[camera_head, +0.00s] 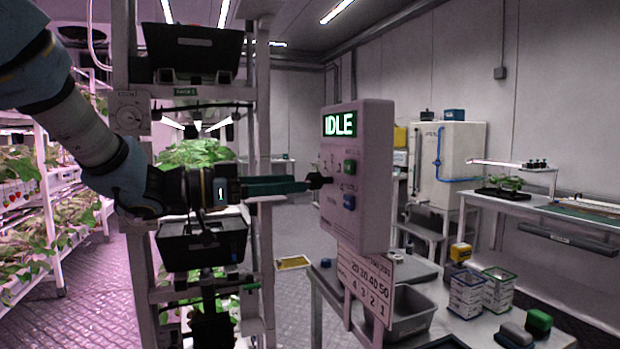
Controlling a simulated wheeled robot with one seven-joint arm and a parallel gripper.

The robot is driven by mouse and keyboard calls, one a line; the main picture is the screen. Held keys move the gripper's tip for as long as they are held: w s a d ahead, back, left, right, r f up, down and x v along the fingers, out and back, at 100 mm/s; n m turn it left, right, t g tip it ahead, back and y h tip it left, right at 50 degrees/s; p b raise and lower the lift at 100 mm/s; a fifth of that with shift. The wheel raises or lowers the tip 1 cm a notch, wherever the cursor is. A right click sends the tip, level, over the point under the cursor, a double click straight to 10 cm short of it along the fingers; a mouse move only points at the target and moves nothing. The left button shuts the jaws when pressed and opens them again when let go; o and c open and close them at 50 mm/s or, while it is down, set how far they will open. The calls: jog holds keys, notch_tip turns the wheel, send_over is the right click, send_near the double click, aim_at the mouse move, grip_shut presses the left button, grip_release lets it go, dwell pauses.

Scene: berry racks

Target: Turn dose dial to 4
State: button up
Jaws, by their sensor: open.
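A pale control box (375,180) stands on a post right of centre, its display reading IDLE in green. A black dial knob (318,180) sticks out of its front face, with small printed marks around it; its setting is too small to read. A green button (349,167) and a blue button (348,202) sit to the right of the dial. My gripper (306,184) reaches in from the left, level with the dial, its fingertips at the knob. It is open; the picture does not show clearly whether the fingers straddle or touch the knob.
A placard (365,280) with rows of numbers hangs below the box. A rack with black trays (200,245) stands close behind my arm.

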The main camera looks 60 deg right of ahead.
aim_at(308, 182)
jog(key=p+x, duration=0.1)
jog(key=x, duration=0.4)
grip_shut()
dwell(0.5)
